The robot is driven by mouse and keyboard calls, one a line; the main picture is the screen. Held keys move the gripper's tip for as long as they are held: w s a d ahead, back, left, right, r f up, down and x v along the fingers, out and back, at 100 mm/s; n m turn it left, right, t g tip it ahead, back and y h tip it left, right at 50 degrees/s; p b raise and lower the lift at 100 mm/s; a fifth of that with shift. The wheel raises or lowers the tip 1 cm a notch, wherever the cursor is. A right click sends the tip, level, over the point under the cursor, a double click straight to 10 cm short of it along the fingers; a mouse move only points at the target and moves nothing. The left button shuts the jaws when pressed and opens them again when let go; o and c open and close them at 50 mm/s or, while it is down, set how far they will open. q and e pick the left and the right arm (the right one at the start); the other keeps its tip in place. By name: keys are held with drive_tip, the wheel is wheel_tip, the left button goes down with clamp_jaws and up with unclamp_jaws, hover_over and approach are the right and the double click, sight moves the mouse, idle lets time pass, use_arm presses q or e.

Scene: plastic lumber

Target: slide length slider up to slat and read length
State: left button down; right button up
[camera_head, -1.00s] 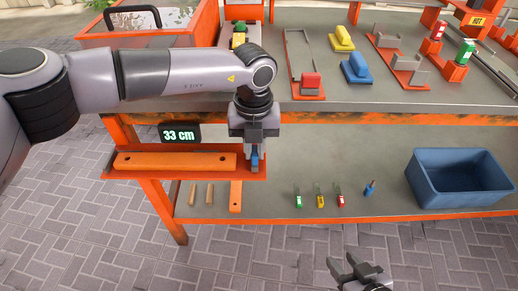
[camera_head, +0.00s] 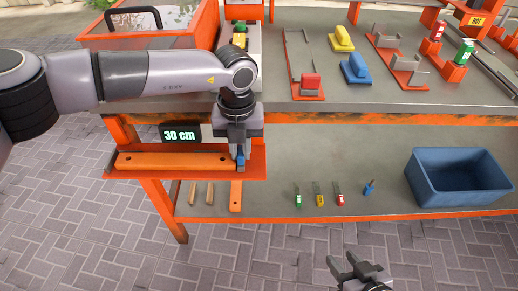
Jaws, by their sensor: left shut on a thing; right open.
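An orange slat (camera_head: 175,161) lies along the orange measuring shelf (camera_head: 208,175) on the front of the bench. My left gripper (camera_head: 240,162) points down at the slat's right end and is shut on the blue length slider (camera_head: 240,153), which is mostly hidden by the fingers. The slider appears at or very close to the slat's end; I cannot tell if they touch. The display (camera_head: 180,134) behind the slat reads 30 cm. My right gripper (camera_head: 355,262) is open and empty, low in front of the bench.
A blue bin (camera_head: 460,187) stands at the right of the lower shelf. Several small coloured-handled tools, wooden pegs and another orange slat (camera_head: 236,196) lie on that shelf. Yellow and blue blocks and orange fixtures (camera_head: 305,88) occupy the upper bench top.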

use_arm(q)
drive_tip(key=shift+a, duration=0.95)
drive_tip(key=c, duration=0.9)
unclamp_jaws()
wheel_tip(320, 180, up, 7)
drive_tip(key=p, duration=0.4)
